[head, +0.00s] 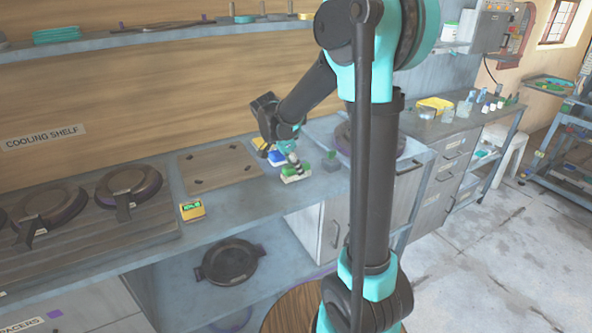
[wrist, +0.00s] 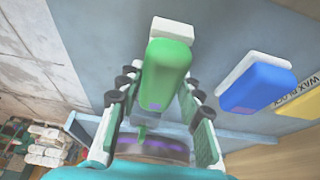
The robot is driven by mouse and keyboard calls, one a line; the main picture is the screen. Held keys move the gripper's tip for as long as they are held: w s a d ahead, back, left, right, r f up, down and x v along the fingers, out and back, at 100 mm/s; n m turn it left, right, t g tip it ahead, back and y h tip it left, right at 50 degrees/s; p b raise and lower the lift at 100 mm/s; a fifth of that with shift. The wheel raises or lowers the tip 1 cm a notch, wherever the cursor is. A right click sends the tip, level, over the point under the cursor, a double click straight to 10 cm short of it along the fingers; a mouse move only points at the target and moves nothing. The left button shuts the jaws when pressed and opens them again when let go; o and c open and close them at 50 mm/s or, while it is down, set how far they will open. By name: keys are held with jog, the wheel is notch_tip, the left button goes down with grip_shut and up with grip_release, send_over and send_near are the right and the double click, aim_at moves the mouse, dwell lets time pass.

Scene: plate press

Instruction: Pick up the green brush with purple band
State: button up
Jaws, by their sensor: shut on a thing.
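The green brush (wrist: 165,70) with white bristles (wrist: 176,27) lies between the fingers of my gripper (wrist: 156,92) in the wrist view. A small purple patch shows near the end of its back. My gripper is shut on it. In the head view my gripper (head: 293,160) points down at the right part of the counter, and the green brush (head: 301,169) shows under it with its pale underside. I cannot tell whether the brush touches the counter.
A yellow box (head: 192,210) and round black plates (head: 128,186) are at left.

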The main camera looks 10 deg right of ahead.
notch_tip(320, 180, up, 20)
jog(key=shift+r, duration=0.2)
dwell(0.4)
